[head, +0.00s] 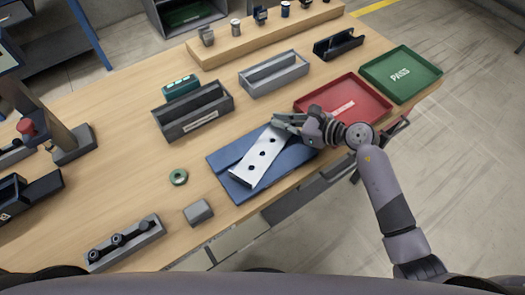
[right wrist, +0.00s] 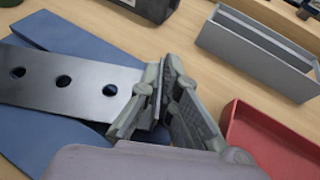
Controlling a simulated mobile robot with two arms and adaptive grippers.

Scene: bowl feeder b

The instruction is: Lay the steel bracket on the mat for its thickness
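The steel bracket (head: 258,158) is a pale flat bar with a row of dark holes. It lies slantwise over the blue mat (head: 228,160); I cannot tell whether it rests fully on it. In the right wrist view the bracket (right wrist: 68,84) crosses the mat (right wrist: 85,45), with blue showing on both sides. My right gripper (head: 286,122) is at the bracket's far right end. Its fingers (right wrist: 163,85) are close together and appear closed on that end, which they partly hide. My left gripper is not in view.
A red tray (head: 362,114) and a green PASS tray (head: 418,72) lie right of the mat. Grey (head: 274,86) and dark (head: 190,128) open bins stand behind it. A green ring (head: 179,177) and a grey block (head: 198,212) sit to its left, with bare wood between.

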